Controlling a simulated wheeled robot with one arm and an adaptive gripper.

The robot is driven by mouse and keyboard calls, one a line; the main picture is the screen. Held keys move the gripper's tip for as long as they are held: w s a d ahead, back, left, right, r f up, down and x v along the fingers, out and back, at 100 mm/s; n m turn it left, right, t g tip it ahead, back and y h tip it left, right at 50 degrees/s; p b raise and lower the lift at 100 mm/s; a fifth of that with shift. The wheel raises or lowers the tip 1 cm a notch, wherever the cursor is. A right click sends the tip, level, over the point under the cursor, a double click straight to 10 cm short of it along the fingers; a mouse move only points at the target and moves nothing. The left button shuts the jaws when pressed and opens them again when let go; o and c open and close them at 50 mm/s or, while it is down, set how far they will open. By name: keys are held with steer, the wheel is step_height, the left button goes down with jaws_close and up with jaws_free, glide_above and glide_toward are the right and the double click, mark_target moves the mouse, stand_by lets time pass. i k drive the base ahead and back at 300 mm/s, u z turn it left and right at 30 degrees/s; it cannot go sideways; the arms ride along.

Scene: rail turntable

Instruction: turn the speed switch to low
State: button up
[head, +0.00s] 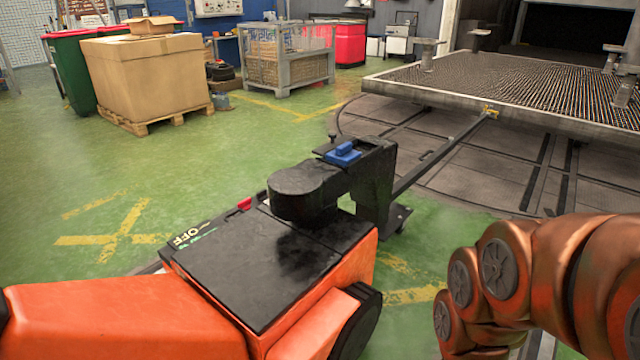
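An orange machine (309,324) with a flat black top stands in front of me. White lettering that reads OFF (187,236) is on the left edge of its top, with small green marks beside it. A small red part (244,204) sits farther along that edge. A blue part (343,154) sits on the black head at the far end of the machine. I cannot tell which part is the speed switch, nor its setting. Copper-coloured links of my arm fill the lower right. My gripper is not in view.
A dark bar (437,155) runs from the machine to a mesh-topped platform (480,100) above a round floor plate at the right. A large cardboard box (146,75) on a pallet and a metal cage (286,60) stand behind. Green floor (40,215) is clear at the left.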

mark_target(261, 195)
steer(key=z, duration=1.05)
steer(key=i, duration=3.15)
steer(key=u, duration=3.35)
